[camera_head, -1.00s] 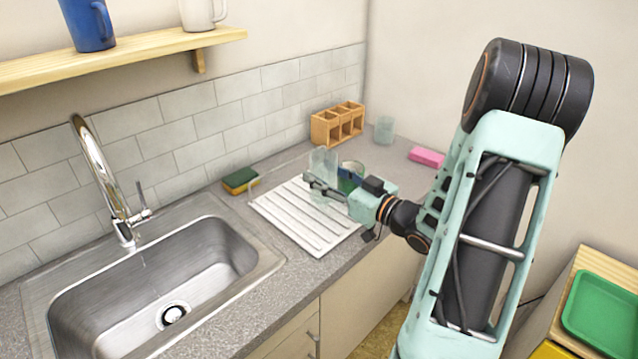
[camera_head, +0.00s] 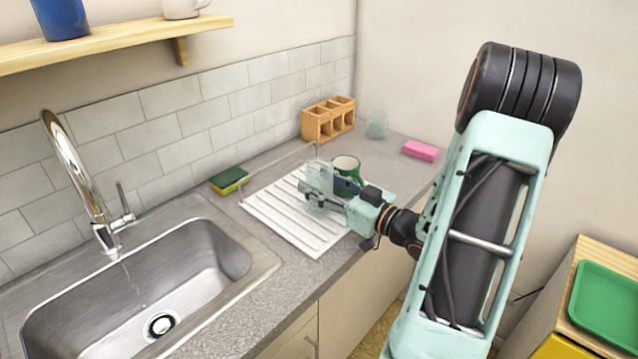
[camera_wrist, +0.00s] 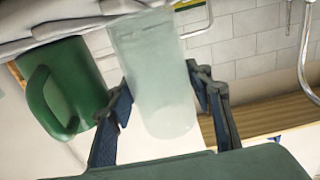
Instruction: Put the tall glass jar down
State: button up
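My gripper (camera_head: 324,193) is shut on the jar. In the wrist view the jar (camera_wrist: 158,75) sits between the two blue-padded fingers (camera_wrist: 162,100), with a pad close against each side. Its base is partly hidden by the fingers in the head view, so I cannot tell whether it touches the rack.
A green mug (camera_head: 346,165) stands just behind the gripper, and shows large in the wrist view (camera_wrist: 75,85). A wooden holder (camera_head: 328,121), a glass (camera_head: 376,125), a pink sponge (camera_head: 421,151) and a green-yellow sponge (camera_head: 229,180) stand around the rack. The sink (camera_head: 150,275) is at left.

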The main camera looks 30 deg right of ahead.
jog(key=shift+r, duration=0.15)
jog(key=shift+s+d, duration=0.1)
jog(key=shift+s, duration=0.1)
jog(key=v, duration=1.1)
jog(key=shift+s+r, duration=0.1)
jog(key=shift+s, duration=0.25)
